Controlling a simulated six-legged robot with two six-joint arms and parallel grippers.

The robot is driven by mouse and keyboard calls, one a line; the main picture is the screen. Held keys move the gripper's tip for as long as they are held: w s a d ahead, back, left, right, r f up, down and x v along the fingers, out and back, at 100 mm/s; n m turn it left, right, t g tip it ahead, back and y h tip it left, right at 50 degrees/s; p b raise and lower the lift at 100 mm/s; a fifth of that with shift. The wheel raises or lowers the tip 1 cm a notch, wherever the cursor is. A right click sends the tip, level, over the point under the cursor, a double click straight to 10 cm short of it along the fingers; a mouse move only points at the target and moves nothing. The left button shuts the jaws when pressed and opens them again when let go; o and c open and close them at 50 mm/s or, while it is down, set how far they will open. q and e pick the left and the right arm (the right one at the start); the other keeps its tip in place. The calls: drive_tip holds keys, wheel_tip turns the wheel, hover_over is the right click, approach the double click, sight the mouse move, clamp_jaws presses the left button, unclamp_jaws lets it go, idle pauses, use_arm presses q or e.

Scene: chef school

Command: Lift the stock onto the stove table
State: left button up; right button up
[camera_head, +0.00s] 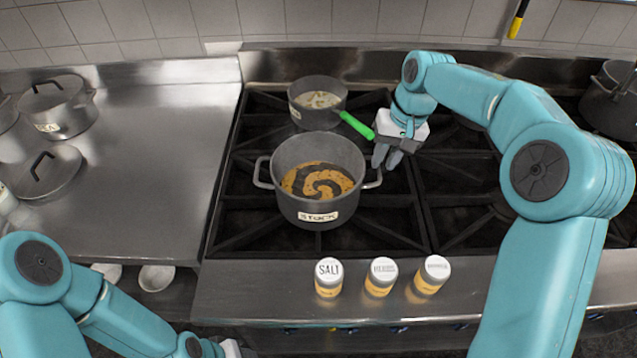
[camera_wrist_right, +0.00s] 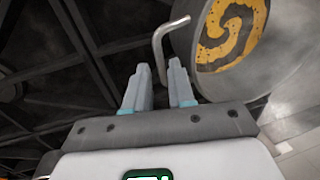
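The stock pot (camera_head: 318,210), grey with a "STOCK" label and orange-brown contents, stands upright on the black stove grate (camera_head: 375,225). Its right handle (camera_head: 374,181) sticks out toward my right gripper (camera_head: 386,158). The right gripper is open, just above and beside that handle, fingers pointing down. In the right wrist view the bent handle (camera_wrist_right: 158,45) shows between and beyond the two fingertips (camera_wrist_right: 159,68); contact is not clear. The pot's contents (camera_wrist_right: 230,35) show there too. My left gripper (camera_head: 231,349) is cut off at the bottom edge, and its fingers are hidden.
A smaller pot (camera_head: 317,101) with a green-handled utensil (camera_head: 357,126) stands behind. Salt (camera_head: 328,278) and two other jars (camera_head: 380,277) (camera_head: 433,275) line the front ledge. The steel table (camera_head: 150,150) at left has clear room beside a lidded pot (camera_head: 58,108) and lid (camera_head: 42,172).

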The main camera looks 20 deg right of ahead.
sight(379, 169)
drive_tip(key=shift+a+f, duration=0.4)
drive_tip(key=shift+f, duration=0.15)
wheel_tip(379, 169, down, 5)
drive_tip(key=shift+w+a+r+p, duration=0.1)
drive_tip(key=shift+p, duration=0.65)
drive_tip(key=shift+a, duration=0.1)
drive_tip(key=c, duration=0.4)
clamp_jaws()
drive_tip(key=shift+w, duration=0.1)
